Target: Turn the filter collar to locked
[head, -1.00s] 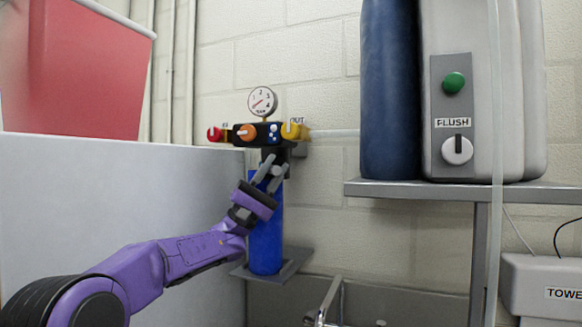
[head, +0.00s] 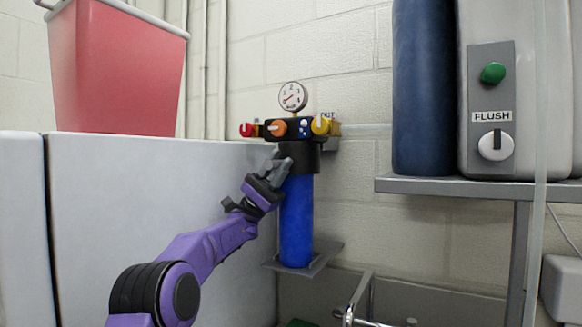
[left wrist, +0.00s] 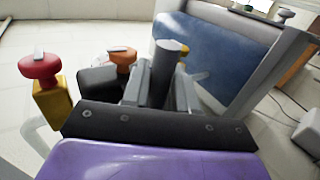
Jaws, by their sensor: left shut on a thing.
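The filter is a blue upright canister (head: 297,225) under a black head with red, orange and yellow knobs, in the head view. Its black collar (head: 304,158) sits around the canister's top. My left gripper (head: 280,168) is at the collar's left front. It is shut on a dark grey stub, apparently the collar's handle (left wrist: 165,68), which stands between the fingers in the left wrist view. The fingers partly hide where it joins the collar. I cannot read any lock mark. My right gripper is not in view.
A gauge (head: 293,96) stands above the filter head. A large white box (head: 150,215) with a red bin (head: 115,70) on it is close on the left. A metal shelf (head: 480,188) is at right; a sink tap (head: 358,305) is below.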

